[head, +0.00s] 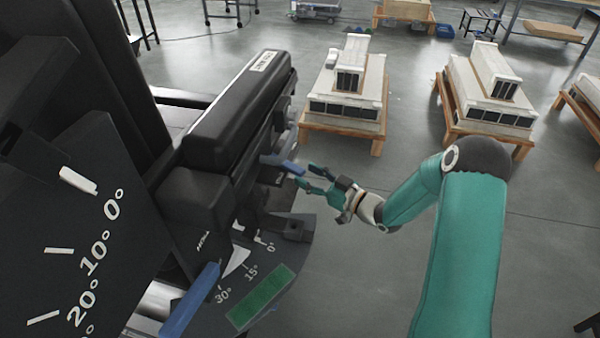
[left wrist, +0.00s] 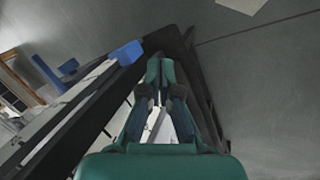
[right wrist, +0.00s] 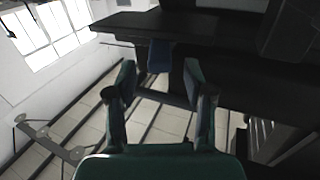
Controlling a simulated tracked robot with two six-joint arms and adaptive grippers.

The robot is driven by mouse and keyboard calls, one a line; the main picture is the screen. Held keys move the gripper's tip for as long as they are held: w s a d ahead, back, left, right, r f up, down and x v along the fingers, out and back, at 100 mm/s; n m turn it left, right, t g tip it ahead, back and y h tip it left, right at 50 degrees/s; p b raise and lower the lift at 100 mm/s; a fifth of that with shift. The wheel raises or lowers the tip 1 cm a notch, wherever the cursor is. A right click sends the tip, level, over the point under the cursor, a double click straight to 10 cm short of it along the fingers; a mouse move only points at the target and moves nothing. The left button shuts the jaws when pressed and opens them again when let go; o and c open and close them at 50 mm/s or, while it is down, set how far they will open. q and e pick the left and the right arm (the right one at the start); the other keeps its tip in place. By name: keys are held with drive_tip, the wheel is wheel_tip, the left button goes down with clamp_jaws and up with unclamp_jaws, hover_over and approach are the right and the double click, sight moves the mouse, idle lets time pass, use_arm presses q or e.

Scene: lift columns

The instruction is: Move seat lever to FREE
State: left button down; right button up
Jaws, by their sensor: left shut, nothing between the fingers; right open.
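A blue lever (head: 282,163) sticks out from the side of the black seat (head: 240,115) in the head view. I cannot read a FREE mark near it. My right gripper (head: 305,176) is open, with its fingertips just right of the lever's end. In the right wrist view the blue lever (right wrist: 159,56) shows in line with the gap between the open fingertips (right wrist: 160,78); I cannot tell whether they touch it. My left gripper (left wrist: 160,68) is shut and empty in the left wrist view, near a blue handle (left wrist: 125,53). It is not seen in the head view.
A second blue lever (head: 190,300) stands lower, by a scale marked 0° to 30° and a green pad (head: 261,297). A large dark angle scale (head: 70,240) fills the left. Wooden stands with white models (head: 345,90) are behind. The floor between seat and right arm is clear.

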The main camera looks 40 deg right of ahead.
sight(303, 173)
drive_tip(key=shift+x, duration=1.4)
clamp_jaws()
drive_tip(key=shift+a, duration=0.15)
